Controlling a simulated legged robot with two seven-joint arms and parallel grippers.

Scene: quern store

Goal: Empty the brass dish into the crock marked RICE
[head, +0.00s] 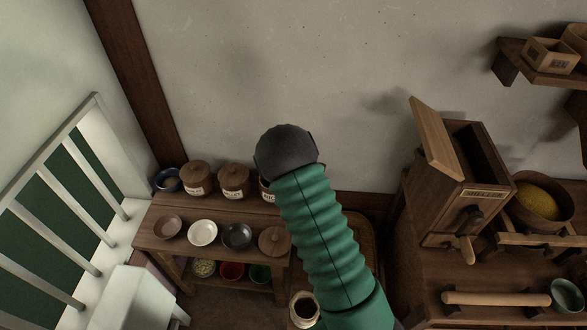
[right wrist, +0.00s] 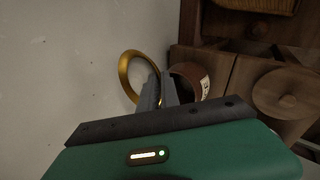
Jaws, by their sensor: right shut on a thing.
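The brass dish (right wrist: 125,72) shows in the right wrist view as a tilted golden ring. My right gripper (right wrist: 160,88) is shut on its near edge; whether anything is inside the dish cannot be told. A brown crock (right wrist: 192,73) with a pale label is just right of the fingers, apparently without its lid. In the head view the crock marked RICE (head: 265,190) stands on the upper shelf, its label partly readable and the rest hidden behind my green right arm. That arm also hides the dish and right gripper there. My left gripper is in neither view.
Two lidded crocks (head: 195,178) (head: 234,180) and a blue bowl (head: 167,180) stand left of it. Small bowls (head: 203,232) and a round wooden lid (head: 274,240) lie in front. A wooden mill box (head: 460,185) stands at right.

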